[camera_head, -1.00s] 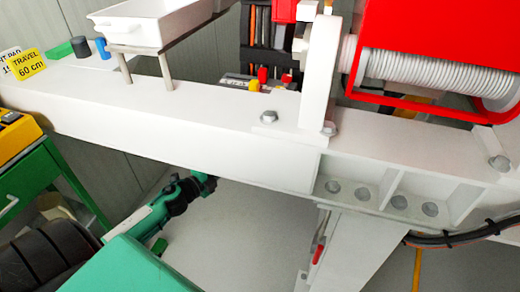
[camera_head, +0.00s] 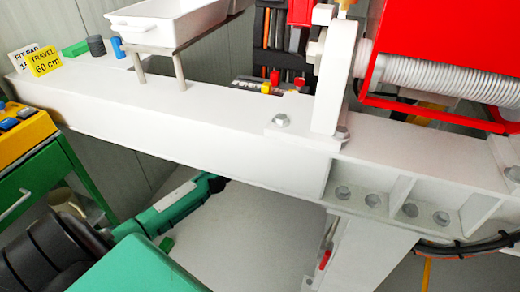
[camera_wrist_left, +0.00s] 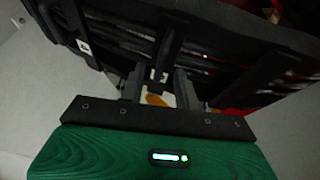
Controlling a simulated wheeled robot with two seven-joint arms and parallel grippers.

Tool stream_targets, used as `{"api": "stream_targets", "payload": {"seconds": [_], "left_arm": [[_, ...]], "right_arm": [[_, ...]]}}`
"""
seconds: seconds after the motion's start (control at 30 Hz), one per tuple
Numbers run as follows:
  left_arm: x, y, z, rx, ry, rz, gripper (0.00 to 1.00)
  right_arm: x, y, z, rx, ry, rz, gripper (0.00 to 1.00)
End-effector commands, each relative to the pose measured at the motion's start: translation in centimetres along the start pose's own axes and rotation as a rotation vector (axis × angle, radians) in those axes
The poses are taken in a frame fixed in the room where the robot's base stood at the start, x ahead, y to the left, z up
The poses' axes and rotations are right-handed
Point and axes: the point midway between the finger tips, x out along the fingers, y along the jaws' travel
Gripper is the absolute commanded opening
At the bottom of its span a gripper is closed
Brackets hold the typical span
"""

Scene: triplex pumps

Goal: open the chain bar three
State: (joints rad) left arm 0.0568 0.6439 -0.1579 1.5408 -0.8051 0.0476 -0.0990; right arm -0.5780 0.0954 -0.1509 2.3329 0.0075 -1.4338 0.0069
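I cannot make out a chain bar three for certain in either view. The left wrist view shows a dark rack (camera_wrist_left: 220,40) with several black bars and cables, close ahead of my left gripper (camera_wrist_left: 160,88). Its two dark fingers are apart. One upright black bar (camera_wrist_left: 172,40) of the rack stands just beyond the gap. A small white and orange patch shows between the fingers; I cannot tell what it is. In the head view my left arm reaches in from the lower left, and its fingers are hidden behind the white beam (camera_head: 180,120). My right gripper is in neither view.
A white tray (camera_head: 160,38) stands on legs on the beam, beside yellow and white labels. A red machine with a white coil (camera_head: 430,75) is at the right. A green cabinet with a yellow box (camera_head: 20,130) is at the left. Grey floor (camera_head: 250,225) shows below the beam.

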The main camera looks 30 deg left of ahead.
Motion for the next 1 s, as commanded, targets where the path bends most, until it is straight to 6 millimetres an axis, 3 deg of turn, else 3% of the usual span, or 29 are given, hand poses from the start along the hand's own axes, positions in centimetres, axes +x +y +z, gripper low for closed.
{"api": "stream_targets", "payload": {"seconds": [0.2,0.57,0.6,0.77,1.0], "left_arm": [[1.8,0.0,0.0,0.000,0.000,-0.001,0.32],[2.1,0.0,0.0,-0.001,0.000,0.001,0.32],[2.1,0.0,0.0,-0.001,0.000,0.001,0.30],[2.1,0.0,0.0,0.000,0.000,0.001,0.00],[2.1,0.0,-0.1,-0.001,-0.001,0.001,0.00]], "right_arm": [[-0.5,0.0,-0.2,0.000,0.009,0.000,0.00],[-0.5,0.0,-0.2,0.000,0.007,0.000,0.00],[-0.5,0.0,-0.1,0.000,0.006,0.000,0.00],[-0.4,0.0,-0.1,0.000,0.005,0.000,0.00],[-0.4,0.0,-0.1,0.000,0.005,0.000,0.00]]}}
